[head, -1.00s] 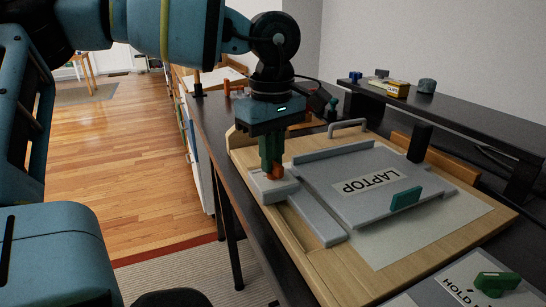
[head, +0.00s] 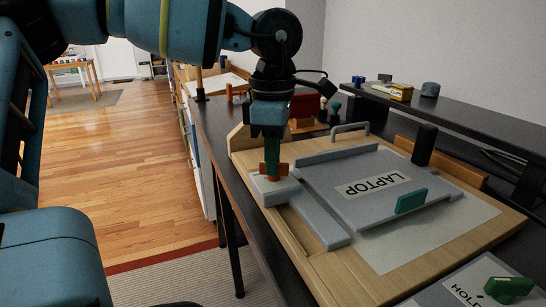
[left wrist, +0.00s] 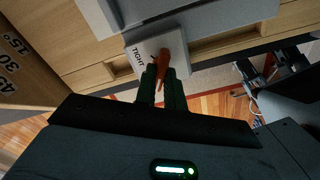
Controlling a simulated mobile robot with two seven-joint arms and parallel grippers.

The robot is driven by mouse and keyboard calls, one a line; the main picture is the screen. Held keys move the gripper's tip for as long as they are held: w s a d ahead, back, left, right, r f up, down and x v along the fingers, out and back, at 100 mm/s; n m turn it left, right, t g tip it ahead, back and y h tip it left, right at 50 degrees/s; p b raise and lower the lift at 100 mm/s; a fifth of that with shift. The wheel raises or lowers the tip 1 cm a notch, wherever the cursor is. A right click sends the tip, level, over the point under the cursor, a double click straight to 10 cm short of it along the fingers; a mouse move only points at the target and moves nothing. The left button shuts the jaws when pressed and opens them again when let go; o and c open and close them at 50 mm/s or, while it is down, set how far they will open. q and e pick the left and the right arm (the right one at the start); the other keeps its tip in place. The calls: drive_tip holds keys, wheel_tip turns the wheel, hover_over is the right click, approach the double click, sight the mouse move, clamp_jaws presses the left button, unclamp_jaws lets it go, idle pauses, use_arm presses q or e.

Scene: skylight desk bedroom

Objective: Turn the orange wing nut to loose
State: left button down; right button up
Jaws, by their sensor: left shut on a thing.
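The orange wing nut (head: 275,171) sits on a light grey block (head: 268,192) at the left corner of the wooden board. In the left wrist view the wing nut (left wrist: 161,62) stands between the green fingers, and the block (left wrist: 180,45) bears the word TIGHT. My left gripper (head: 271,170) points straight down and is shut on the wing nut. The fingers partly hide the nut. My right gripper is not in view.
A grey tray marked LAPTOP (head: 330,210) with a teal block (head: 411,201) lies on the wooden board (head: 300,255). A black shelf (head: 470,121) stands behind. A green-handled HOLD panel (head: 460,290) is at lower right.

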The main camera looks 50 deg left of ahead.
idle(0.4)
use_arm(q)
drive_tip(key=c, duration=1.5)
unclamp_jaws()
wheel_tip(320, 180, up, 8)
drive_tip(key=shift+f+p, duration=0.1)
drive_tip(key=shift+p, duration=0.25)
